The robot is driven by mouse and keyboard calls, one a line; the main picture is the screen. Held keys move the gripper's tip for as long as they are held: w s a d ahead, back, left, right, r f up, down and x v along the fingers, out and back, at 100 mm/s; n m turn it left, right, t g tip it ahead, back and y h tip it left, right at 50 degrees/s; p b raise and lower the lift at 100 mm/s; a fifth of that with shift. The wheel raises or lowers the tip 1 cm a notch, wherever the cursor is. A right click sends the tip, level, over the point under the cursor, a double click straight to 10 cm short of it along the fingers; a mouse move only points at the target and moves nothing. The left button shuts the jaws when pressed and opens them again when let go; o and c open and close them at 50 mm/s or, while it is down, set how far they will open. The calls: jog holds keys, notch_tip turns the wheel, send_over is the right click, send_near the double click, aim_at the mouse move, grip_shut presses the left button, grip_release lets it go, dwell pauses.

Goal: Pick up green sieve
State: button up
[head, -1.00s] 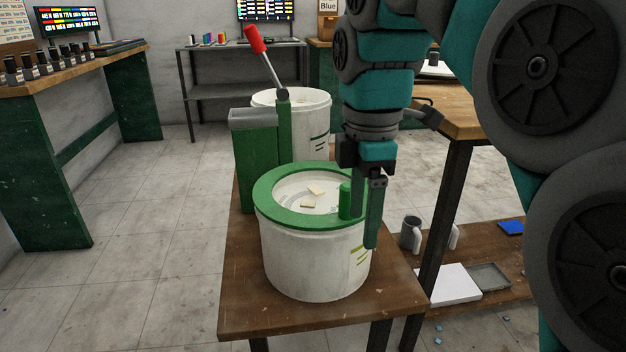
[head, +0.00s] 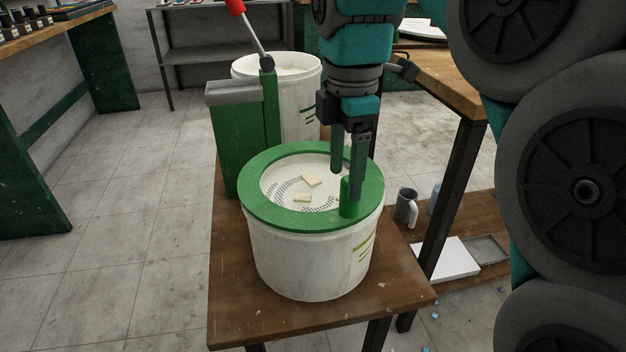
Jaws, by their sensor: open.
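The green sieve (head: 262,211) is a wide green ring with a perforated white floor, seated on top of a white bucket (head: 300,262). One finger is over the sieve's inside and the other is close by the knob and partly in front of the rim. I cannot tell whether either finger touches the sieve.
The bucket stands on a low wooden table (head: 232,310). Behind it are a green stand (head: 238,150) with a red-handled lever (head: 250,25) and a second white bucket (head: 300,105). A taller table (head: 455,90), a grey mug (head: 406,207) and a white slab (head: 443,260) are at right.

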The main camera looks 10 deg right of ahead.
jog(key=shift+d+f, duration=0.25)
jog(key=shift+f, duration=0.8)
jog(key=shift+d+f, duration=0.2)
jog(key=shift+f, duration=0.85)
jog(key=shift+f+p, duration=0.3)
jog(key=shift+f, duration=0.35)
jog(key=shift+c, duration=0.3)
grip_shut()
